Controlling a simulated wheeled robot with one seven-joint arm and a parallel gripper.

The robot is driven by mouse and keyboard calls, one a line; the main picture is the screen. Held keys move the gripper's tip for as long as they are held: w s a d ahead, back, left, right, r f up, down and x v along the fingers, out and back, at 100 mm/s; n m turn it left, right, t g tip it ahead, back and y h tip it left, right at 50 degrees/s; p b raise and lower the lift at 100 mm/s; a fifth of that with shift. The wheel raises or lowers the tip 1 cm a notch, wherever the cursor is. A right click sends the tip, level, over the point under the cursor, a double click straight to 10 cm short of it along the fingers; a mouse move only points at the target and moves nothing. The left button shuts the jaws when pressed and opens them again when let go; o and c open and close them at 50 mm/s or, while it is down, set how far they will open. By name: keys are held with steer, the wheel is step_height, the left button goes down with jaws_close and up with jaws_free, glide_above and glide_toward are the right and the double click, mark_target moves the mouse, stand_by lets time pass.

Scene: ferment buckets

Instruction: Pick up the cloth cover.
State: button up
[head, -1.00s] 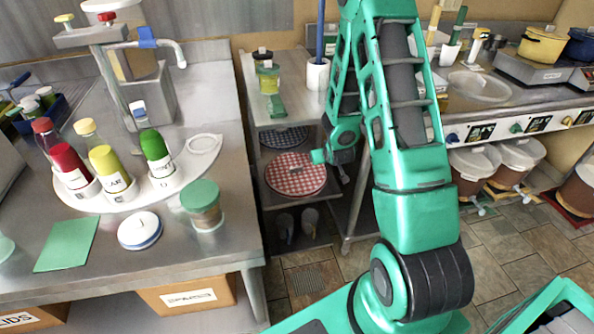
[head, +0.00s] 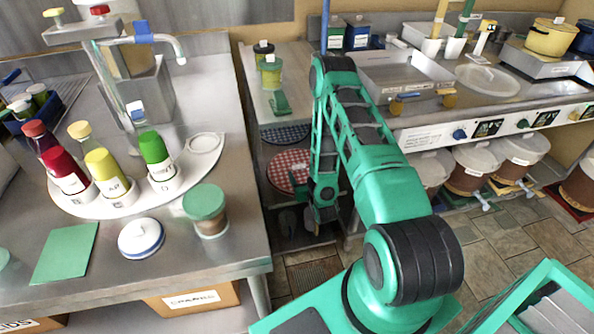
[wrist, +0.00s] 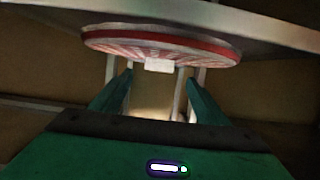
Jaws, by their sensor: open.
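A round red-and-white checked cloth cover (head: 286,172) lies on a shelf under the narrow steel table in the head view; my arm hides its right side. A blue checked cover (head: 284,134) lies behind it. In the wrist view the red-rimmed cover (wrist: 205,43) shows nearly edge-on, with a white tag (wrist: 159,65) at its edge. My gripper (wrist: 159,78) is open, its two green fingers either side of the tag in the picture. Nothing is held; I cannot tell whether the fingers touch the cover. In the head view the gripper is low at the shelf's front, mostly hidden by the arm.
A grey shelf edge (wrist: 230,20) crosses the top of the wrist view, close to the cover. The left counter (head: 110,265) holds bottles and jars. Lidded buckets (head: 475,165) stand below the right counter. Tiled floor (head: 500,230) is open at the right.

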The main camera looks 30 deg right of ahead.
mark_target(299, 165)
steer(key=x, duration=0.3)
steer(key=shift+w+d, duration=0.25)
steer(key=shift+w, duration=0.05)
steer(key=shift+x, duration=2.6)
steer(key=shift+a+r, duration=0.1)
steer(key=c, duration=1.2)
